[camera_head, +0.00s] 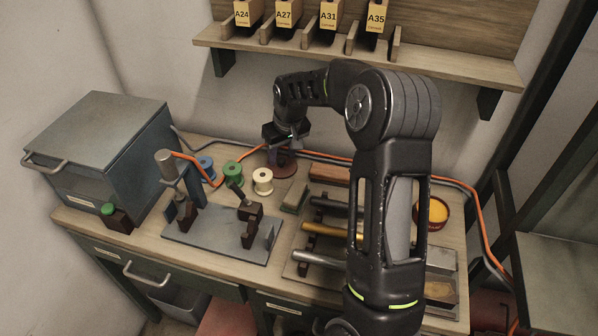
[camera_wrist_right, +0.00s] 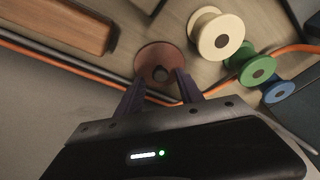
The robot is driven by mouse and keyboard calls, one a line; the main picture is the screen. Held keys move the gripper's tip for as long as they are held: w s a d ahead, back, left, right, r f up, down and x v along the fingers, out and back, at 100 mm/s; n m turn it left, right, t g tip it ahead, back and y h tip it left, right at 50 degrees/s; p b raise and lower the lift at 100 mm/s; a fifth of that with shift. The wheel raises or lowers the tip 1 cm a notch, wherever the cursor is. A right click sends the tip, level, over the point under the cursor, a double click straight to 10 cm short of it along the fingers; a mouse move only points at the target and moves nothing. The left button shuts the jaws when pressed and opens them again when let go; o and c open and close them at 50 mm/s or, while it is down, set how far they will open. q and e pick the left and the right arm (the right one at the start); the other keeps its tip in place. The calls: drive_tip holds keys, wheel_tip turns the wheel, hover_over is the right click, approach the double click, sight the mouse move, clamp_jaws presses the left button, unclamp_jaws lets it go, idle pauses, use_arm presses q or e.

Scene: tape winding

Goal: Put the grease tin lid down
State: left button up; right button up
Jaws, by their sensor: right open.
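The grease tin lid (camera_head: 284,168) is a reddish-brown disc with a small knob. It appears to lie flat on the bench at the back, beside the orange and grey cables. It also shows in the right wrist view (camera_wrist_right: 150,54), knob facing up. My right gripper (camera_head: 284,148) is above the lid, partly covering it. In the right wrist view, the two fingers (camera_wrist_right: 158,88) are spread apart, with the knob between their tips and no visible grip on it. The open grease tin (camera_head: 433,212), with yellow-orange grease inside, stands at the right, partly behind my right arm. My left gripper is out of view.
Cream (camera_head: 263,180), green (camera_head: 233,173) and blue (camera_head: 206,168) spools stand left of the lid. A grey metal fixture (camera_head: 215,240) is in front of them. A rack of tools (camera_head: 318,258) lies right of it. A grey box (camera_head: 105,150) fills the left end.

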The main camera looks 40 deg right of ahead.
drive_tip(key=shift+v, duration=0.85)
drive_tip(key=s+b, duration=0.1)
drive_tip(key=s, duration=0.3)
drive_tip(key=s+a+b, duration=0.1)
drive_tip(key=s, duration=0.3)
drive_tip(key=s+a+b, duration=0.1)
drive_tip(key=s, duration=0.2)
drive_tip(key=shift+s+a, duration=0.1)
drive_tip(key=shift+s, duration=0.3)
